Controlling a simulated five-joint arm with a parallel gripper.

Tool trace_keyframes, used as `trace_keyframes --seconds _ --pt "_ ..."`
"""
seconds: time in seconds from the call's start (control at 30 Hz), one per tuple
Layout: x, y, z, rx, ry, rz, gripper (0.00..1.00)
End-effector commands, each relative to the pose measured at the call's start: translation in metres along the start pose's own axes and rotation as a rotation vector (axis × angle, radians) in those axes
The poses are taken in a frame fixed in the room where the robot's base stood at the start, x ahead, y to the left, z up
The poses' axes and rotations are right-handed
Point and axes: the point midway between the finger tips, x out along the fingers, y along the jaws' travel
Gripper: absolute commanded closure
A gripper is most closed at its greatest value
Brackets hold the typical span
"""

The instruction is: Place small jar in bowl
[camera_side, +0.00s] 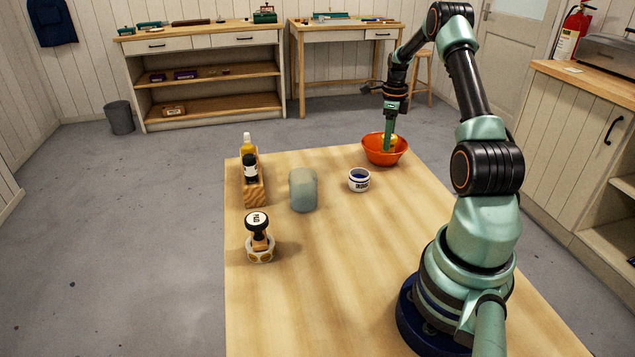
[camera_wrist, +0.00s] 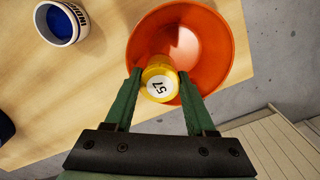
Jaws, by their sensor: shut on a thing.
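The orange bowl (camera_side: 372,155) stands near the far right corner of the table, and it also shows in the wrist view (camera_wrist: 222,35). My gripper (camera_side: 388,145) points down into the bowl. In the wrist view its green fingers (camera_wrist: 163,85) are shut on a small yellow jar (camera_wrist: 152,72) with a white lid marked 57. The jar (camera_side: 393,141) shows partly above the bowl's rim in the side view. It is over or inside the bowl; whether it touches the bottom is hidden.
A white jar with blue inside (camera_side: 359,181) stands close to the bowl. A grey-green rounded block (camera_side: 303,190), a wooden rack with bottles (camera_side: 253,187) and a stamp on a round holder (camera_side: 260,240) stand to the left. The table's front middle is clear.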

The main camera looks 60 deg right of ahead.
Motion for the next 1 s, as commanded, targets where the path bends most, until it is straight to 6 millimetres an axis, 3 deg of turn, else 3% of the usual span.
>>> trace_keyframes --seconds 0.37,0.4,0.43,0.47,0.8,1.0 --pt "0.008 0.000 0.000 0.000 0.000 0.000 1.00" --pt "0.008 0.000 0.000 0.000 0.000 0.000 0.29" --pt "0.008 0.000 0.000 0.000 0.000 0.000 0.18" --pt "0.008 0.000 0.000 0.000 0.000 0.000 0.15" --pt "0.006 0.000 0.000 0.000 0.000 0.000 0.15" --pt "-0.018 -0.001 0.000 0.000 -0.002 -0.004 0.15"
